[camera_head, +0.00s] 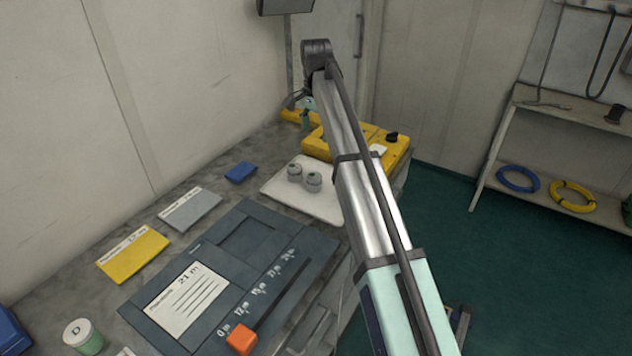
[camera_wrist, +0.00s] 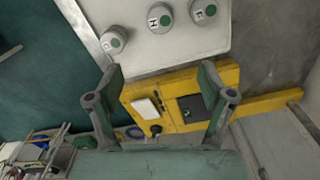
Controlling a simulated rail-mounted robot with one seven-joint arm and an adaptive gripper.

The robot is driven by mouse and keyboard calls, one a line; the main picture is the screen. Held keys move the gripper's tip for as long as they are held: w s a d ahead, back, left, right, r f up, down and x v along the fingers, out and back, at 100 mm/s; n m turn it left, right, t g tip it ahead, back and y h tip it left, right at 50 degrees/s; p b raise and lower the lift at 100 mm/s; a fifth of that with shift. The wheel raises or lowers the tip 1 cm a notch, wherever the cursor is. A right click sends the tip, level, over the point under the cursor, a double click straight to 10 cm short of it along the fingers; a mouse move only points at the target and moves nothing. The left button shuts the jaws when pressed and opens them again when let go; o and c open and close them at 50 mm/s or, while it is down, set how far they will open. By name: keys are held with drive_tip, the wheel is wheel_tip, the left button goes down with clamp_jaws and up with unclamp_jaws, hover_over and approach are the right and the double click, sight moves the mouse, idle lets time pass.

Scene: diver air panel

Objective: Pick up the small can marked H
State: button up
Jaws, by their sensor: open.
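The small can marked H (camera_wrist: 160,17) stands on a pale tray (camera_wrist: 185,50) in the wrist view, a grey can with a green dot on its lid. Another small can (camera_wrist: 113,39) is left of it, and a third, seemingly marked F (camera_wrist: 203,11), is right of it. My gripper (camera_wrist: 160,73) is open and empty, its fingers apart, with the H can beyond the fingertips. In the head view two small cans (camera_head: 295,172) (camera_head: 313,182) show on the tray (camera_head: 290,194); their letters are unreadable. My arm hides part of the tray there.
A yellow case (camera_head: 398,150) stands behind the tray and shows between and below my fingers in the wrist view. A dark panel (camera_head: 230,270) with an orange slider (camera_head: 241,341) fills the bench front. A can marked D (camera_head: 83,337) stands at lower left.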

drive_tip(key=p, duration=0.3)
approach(315, 175)
wheel_tip(315, 175, down, 6)
drive_tip(key=shift+s+r, duration=0.1)
drive_tip(key=shift+r, duration=0.15)
drive_tip(key=shift+f+p, duration=1.1)
drive_tip(key=shift+f, duration=1.5)
drive_tip(key=c, duration=1.3)
